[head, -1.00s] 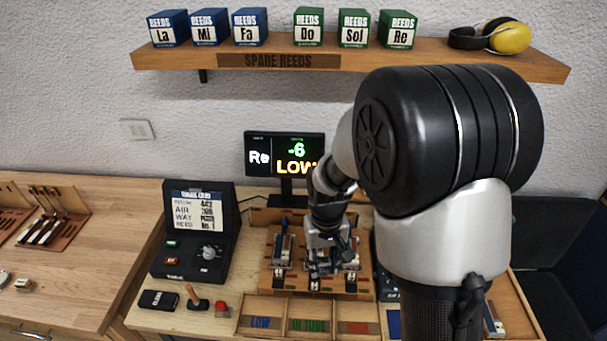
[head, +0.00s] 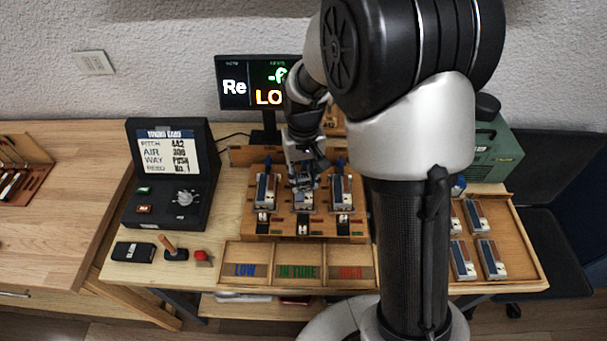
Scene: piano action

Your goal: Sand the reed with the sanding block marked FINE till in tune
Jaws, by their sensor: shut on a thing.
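My gripper (head: 302,184) points down over the middle reed plate (head: 303,203) on the wooden stand. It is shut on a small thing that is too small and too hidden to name. I cannot tell whether that thing touches the reed. A left reed plate (head: 265,190) and a right reed plate (head: 341,192) sit on the same wooden stand (head: 290,238). The tuner screen (head: 245,85) reads "Re", with a figure that seems to be -6 and "LO", partly behind my arm. No FINE marking is readable.
A sorting tray (head: 295,284) marked LOW, IN TUNE and a third red label lies in front. A black tuning-card box (head: 170,175), a small black block (head: 134,252) and a red button (head: 202,257) stand left. A wooden tray (head: 520,250) with several plates lies right.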

